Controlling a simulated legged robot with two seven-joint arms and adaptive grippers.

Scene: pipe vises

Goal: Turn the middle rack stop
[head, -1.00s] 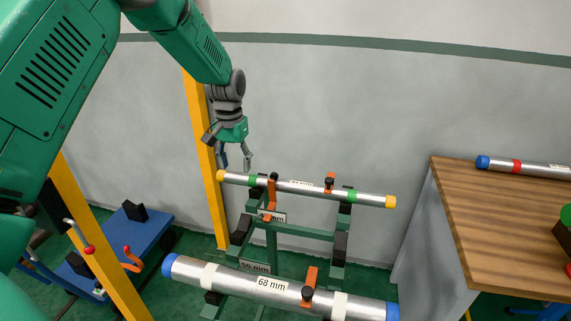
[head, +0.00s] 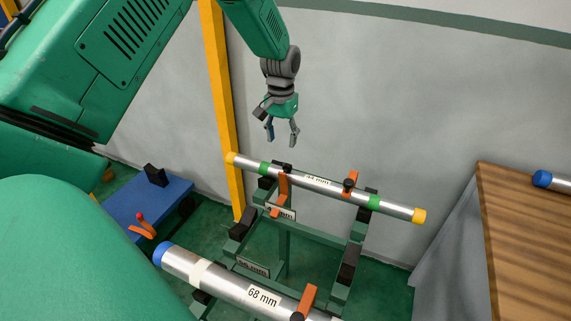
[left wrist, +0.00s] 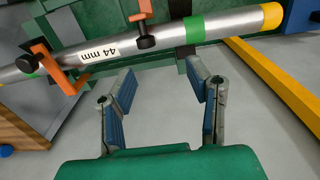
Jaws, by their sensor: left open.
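A green rack holds a silver 44 mm pipe (head: 325,183) with yellow caps and green bands on its upper level. Two orange stops with black knobs are at this pipe, a left one (head: 283,190) and a right one (head: 350,184). In the left wrist view one stop (left wrist: 143,22) is ahead of the fingers and the other (left wrist: 60,72) is to the left. Another orange stop (head: 307,299) is at the lower 68 mm pipe (head: 235,284). My left gripper (head: 281,140) is open and empty, appearing above the upper pipe near the left stop; its fingers (left wrist: 160,78) are apart. Which stop is the middle one is unclear.
A 56 mm label plate (head: 252,268) is on the rack between the pipes. A yellow post (head: 222,120) stands left of the rack. A blue cart (head: 140,208) is at left, a wooden-topped bench (head: 530,240) at right. Grey wall lies behind.

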